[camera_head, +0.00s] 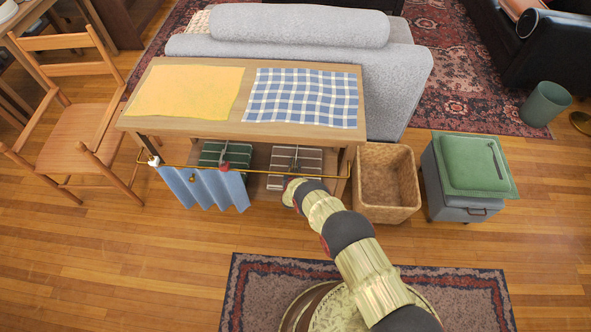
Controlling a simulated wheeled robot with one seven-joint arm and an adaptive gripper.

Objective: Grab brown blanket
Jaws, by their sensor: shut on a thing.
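The brown striped blanket (311,160) lies folded on the lower shelf of the wooden table (180,68), under the tabletop, with a thin grey strap-like piece across its middle. My arm reaches in from the lower right to the front of that shelf. My gripper (292,177) is at the blanket's front edge, below the brass rail, and is shut on the blanket. The fingers are small and partly hidden by my wrist, so the exact contact is hard to see. A green striped blanket (236,158) lies to the left on the same shelf.
A brass rail (270,171) crosses the table's front, with a blue cloth (205,190) hanging at left. A wicker basket (385,205) stands right of the table, then a grey stool (462,214) with a green cushion (472,165). A wooden chair (80,140) stands left.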

